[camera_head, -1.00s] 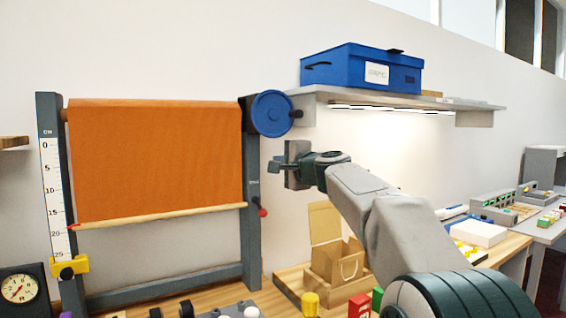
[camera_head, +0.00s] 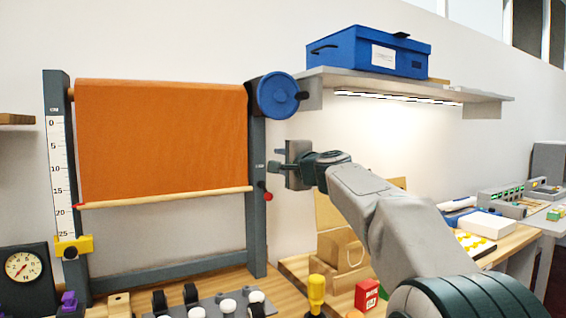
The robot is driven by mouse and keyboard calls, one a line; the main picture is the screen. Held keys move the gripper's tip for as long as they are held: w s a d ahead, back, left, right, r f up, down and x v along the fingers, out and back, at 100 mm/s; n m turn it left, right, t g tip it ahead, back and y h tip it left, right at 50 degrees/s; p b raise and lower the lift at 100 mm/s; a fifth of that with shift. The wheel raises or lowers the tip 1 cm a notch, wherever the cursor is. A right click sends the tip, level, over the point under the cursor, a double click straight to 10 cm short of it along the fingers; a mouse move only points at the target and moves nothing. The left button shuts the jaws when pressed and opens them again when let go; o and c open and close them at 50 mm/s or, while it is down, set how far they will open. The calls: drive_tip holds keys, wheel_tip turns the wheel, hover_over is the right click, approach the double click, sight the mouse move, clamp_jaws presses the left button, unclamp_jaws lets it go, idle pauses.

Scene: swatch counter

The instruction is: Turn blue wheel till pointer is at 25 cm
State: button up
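The blue wheel (camera_head: 277,95) with a dark knob on its right side sits at the top right of a dark frame. An orange cloth (camera_head: 161,142) hangs from the roller, with a wooden bar (camera_head: 165,198) along its lower edge. The red pointer (camera_head: 79,206) at the bar's left end is between 15 and 20 on the white cm scale (camera_head: 60,170), closer to 20. My gripper (camera_head: 277,160) is below the wheel, apart from it, near the frame's right post. Nothing shows in it; its finger gap is unclear.
A red-knobbed lever (camera_head: 267,196) is on the right post below my gripper. A yellow clamp (camera_head: 74,246) sits at the scale's bottom. A shelf (camera_head: 400,84) with a blue box (camera_head: 368,52) is right of the wheel.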

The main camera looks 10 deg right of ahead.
drive_tip(key=o, duration=0.4)
drive_tip(key=shift+b+v, duration=1.9)
drive_tip(key=shift+v, duration=2.1)
